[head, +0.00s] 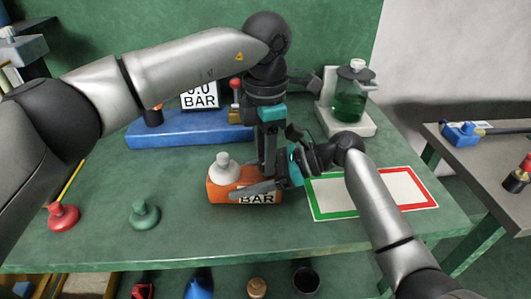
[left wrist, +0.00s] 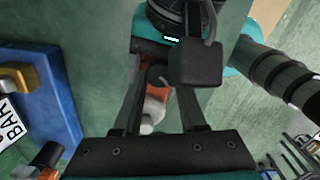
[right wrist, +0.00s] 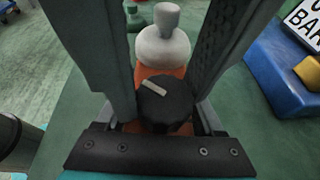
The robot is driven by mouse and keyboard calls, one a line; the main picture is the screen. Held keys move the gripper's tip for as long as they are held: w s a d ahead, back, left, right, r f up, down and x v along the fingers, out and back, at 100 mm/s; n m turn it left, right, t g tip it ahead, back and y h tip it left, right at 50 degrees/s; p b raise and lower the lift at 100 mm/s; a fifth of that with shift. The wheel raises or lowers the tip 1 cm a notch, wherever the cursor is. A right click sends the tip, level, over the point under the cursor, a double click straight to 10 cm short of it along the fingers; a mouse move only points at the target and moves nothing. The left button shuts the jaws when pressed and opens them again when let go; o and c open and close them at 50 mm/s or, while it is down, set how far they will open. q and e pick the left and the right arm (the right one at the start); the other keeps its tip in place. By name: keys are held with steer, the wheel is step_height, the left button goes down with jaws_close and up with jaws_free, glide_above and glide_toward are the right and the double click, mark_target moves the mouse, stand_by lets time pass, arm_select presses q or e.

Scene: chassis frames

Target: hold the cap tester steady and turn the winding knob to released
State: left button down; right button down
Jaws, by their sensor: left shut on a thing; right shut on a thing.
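The cap tester (head: 216,192) is an orange body with a white rounded cap (head: 223,166) at its left and a BAR label in front, partly covered. It stands on the green table. My right gripper (head: 245,187) comes from the right and is shut on the body, one long finger along its front. My left gripper (head: 267,172) reaches down from above and is shut on the black winding knob (right wrist: 165,108). The knob's white pointer slants toward the upper left in the right wrist view. The knob also shows in the left wrist view (left wrist: 158,75). Any released mark is not visible.
A blue base (head: 185,131) with a BAR sign (head: 200,97) stands behind. A green flask (head: 349,100) is back right. A red-and-green bordered mat (head: 380,187) lies right. Red (head: 63,216) and green (head: 144,214) plungers stand left. A side table (head: 470,155) is far right.

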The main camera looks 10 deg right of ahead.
stand_by(0.4)
arm_select(q)
steer(key=shift+c, duration=2.2)
jaws_free()
steer(key=shift+r, duration=0.1)
step_height(320, 180, up, 12)
